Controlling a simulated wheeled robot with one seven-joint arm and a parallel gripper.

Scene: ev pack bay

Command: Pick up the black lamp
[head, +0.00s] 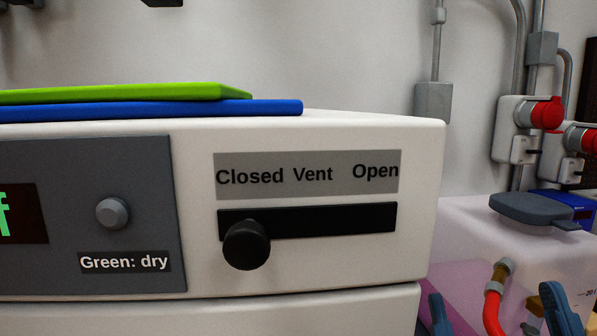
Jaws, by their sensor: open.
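No black lamp can be made out in the head view. The round black knob (246,245) at the left end of a vent slot belongs to a white cabinet and is not a lamp.
The white cabinet (330,279) fills the near left, with a "Closed Vent Open" label (307,174). Green (130,93) and blue (150,110) flat items lie on top. At right are a translucent tank (470,225), a red-ended hose (493,305) and wall sockets (540,113).

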